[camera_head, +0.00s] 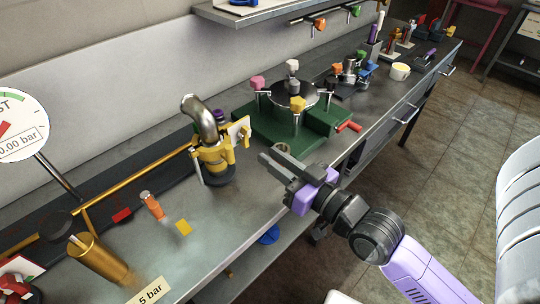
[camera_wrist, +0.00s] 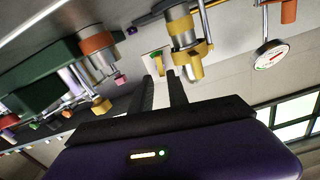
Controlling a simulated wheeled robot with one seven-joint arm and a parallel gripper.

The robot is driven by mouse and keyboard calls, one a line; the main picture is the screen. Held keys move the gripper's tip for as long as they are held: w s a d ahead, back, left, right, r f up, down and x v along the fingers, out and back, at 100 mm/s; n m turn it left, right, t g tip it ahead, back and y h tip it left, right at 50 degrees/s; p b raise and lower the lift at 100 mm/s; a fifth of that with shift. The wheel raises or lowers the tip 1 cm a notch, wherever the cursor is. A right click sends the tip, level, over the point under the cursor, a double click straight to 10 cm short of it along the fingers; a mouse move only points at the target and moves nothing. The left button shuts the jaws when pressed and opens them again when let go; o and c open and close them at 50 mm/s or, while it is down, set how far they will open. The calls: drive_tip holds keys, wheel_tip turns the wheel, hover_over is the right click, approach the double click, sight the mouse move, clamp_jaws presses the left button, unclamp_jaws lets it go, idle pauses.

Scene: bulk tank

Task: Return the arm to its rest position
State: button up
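My arm reaches in from the lower right in the head view. My gripper (camera_head: 271,154) hangs over the front edge of the steel bench (camera_head: 225,235), pointing up and left. Its two dark fingers are apart with an empty gap between them. The wrist view shows the same open fingers (camera_wrist: 161,80). Beyond their tips is a yellow-clamped metal pipe elbow (camera_head: 205,120) with a small white plate (camera_head: 238,130) on its side. The pipe also shows in the wrist view (camera_wrist: 183,40). The fingers look apart from it.
A green block (camera_head: 265,125) with coloured knobs stands behind my gripper, its red handle (camera_head: 348,127) near the bench edge. A pressure gauge (camera_head: 18,125) and brass cup (camera_head: 97,260) are at left. The tiled floor (camera_head: 440,135) right of the bench is open.

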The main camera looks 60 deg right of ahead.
idle(0.3)
drive_tip(key=s+a+f+n+g+y, duration=0.1)
drive_tip(key=s+a+f+n+y, duration=0.1)
drive_tip(key=s+a, duration=0.6)
drive_tip(key=s+a+f+n+g+y, duration=0.1)
drive_tip(key=s+a+f+n+y, duration=0.1)
drive_tip(key=s+a, duration=0.6)
wheel_tip(320, 180, down, 2)
drive_tip(key=shift+a+f+n+g+y+p, duration=0.1)
drive_tip(key=shift+a+n+g+y+p, duration=0.3)
drive_tip(key=shift+a, duration=0.65)
drive_tip(key=shift+s, duration=0.1)
